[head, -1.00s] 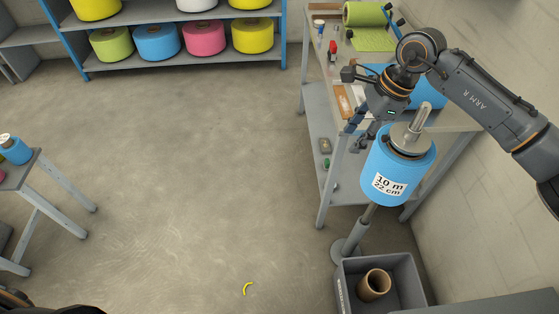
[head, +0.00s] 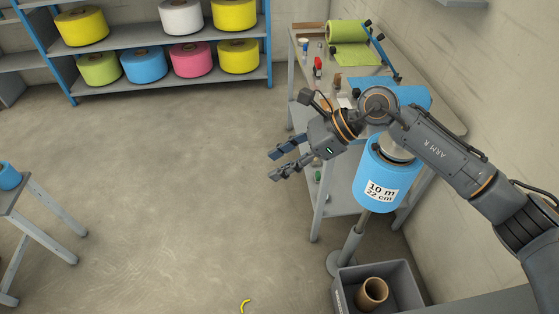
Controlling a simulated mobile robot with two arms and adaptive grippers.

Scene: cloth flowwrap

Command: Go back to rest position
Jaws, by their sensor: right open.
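My right gripper (head: 276,164) is open and empty, with its fingers pointing left over the floor in front of the workbench. The right arm comes in from the right edge and passes in front of the blue roll (head: 379,176) labelled "10 m 22 cm". That roll sits upright on a metal stand (head: 350,248), and the arm hides part of its top. My left gripper does not show.
A grey bin (head: 405,285) with a cardboard core (head: 372,293) stands by the stand's foot. The workbench (head: 322,205) holds a green roll (head: 346,34) and blue cloth. A shelf (head: 180,83) with coloured rolls is at the back. A small table (head: 52,202) is left.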

